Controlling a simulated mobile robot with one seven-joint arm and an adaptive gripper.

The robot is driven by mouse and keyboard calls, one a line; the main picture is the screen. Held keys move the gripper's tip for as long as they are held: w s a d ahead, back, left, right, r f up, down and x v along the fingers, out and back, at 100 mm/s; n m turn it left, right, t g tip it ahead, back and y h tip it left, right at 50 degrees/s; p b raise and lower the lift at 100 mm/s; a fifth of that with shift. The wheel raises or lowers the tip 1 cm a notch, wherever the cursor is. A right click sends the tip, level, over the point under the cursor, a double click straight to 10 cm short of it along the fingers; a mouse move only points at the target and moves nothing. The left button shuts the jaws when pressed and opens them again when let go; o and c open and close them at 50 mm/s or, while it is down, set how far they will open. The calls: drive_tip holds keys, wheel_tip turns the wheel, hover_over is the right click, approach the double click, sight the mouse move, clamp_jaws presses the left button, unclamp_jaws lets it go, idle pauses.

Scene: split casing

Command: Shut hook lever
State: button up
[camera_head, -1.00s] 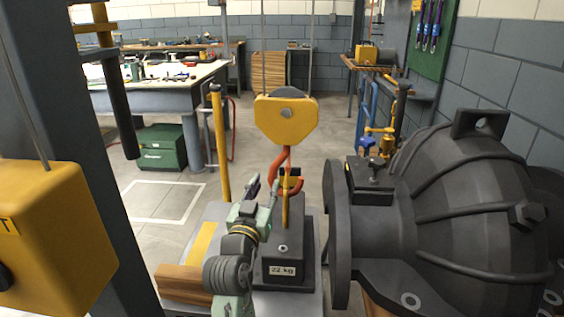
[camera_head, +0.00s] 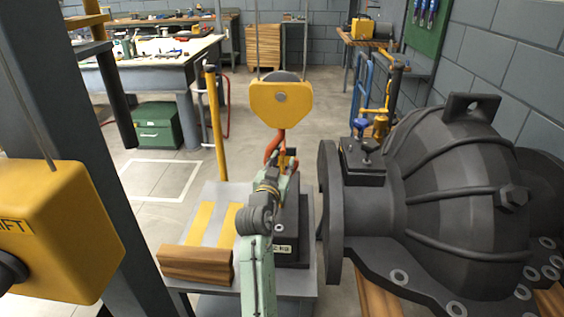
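The yellow hook block (camera_head: 281,101) hangs from cables, with the orange-red hook (camera_head: 271,152) below it. The dark weight (camera_head: 291,232) sits under the hook on a grey platform (camera_head: 212,277), its 22 kg label partly covered by my arm. A small yellow piece shows beside the hook, partly hidden; I cannot tell whether it is the lever or the weight's handle. My gripper (camera_head: 285,165) is at the hook's lower right, close to it. Its fingers are small and partly hidden by my wrist, so contact and opening cannot be made out.
A large dark ribbed casing (camera_head: 455,185) stands close on the right. A wooden block (camera_head: 195,264) lies on the platform's left. A yellow post (camera_head: 216,120) rises behind, and a yellow lift box (camera_head: 55,230) fills the left foreground.

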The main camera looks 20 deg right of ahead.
drive_tip(key=shift+c, duration=0.4)
clamp_jaws()
